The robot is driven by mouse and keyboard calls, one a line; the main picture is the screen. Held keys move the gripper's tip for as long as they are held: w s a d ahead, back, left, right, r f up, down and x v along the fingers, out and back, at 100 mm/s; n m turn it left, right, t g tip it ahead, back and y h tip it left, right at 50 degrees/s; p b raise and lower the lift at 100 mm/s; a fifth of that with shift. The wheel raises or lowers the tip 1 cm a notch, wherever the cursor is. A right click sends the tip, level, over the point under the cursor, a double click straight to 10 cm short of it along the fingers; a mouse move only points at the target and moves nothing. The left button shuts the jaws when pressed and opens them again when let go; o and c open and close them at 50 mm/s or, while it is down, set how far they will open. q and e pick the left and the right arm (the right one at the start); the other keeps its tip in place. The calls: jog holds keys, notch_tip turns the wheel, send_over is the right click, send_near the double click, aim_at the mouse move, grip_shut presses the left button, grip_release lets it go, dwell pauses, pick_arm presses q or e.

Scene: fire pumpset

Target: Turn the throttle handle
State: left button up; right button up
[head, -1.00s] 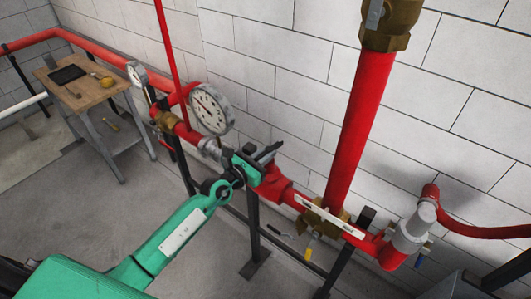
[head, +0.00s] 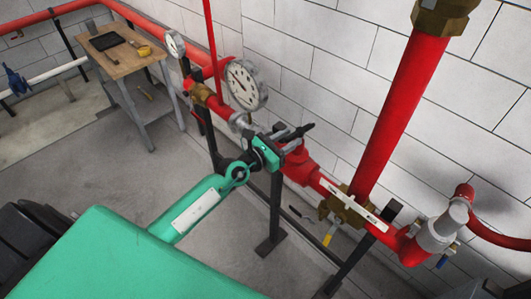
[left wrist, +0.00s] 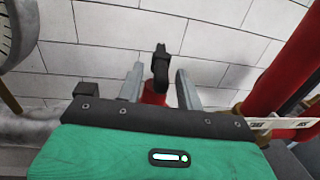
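The throttle handle, a black lever (left wrist: 160,73), rises from a red fitting on the pipe line in the left wrist view. In the head view its dark end (head: 307,127) shows just beyond my left gripper (head: 289,133). My left gripper (left wrist: 160,69) is open, with one grey finger on each side of the handle. The handle stands between the fingers, with a visible gap on both sides. Its lower part and base are partly hidden by my gripper. My right gripper is not in view.
A large round gauge (head: 245,85) stands left of my left gripper. A thick red upright pipe (head: 401,115) and a white label strip (head: 356,206) are to the right. The white block wall (head: 335,65) is close behind. A wooden workbench (head: 117,55) stands far left.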

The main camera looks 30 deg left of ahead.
pick_arm(q)
jog(key=b+v, duration=0.3)
jog(key=v, duration=0.7)
jog(key=shift+s+a, duration=0.2)
jog(key=shift+s, duration=0.05)
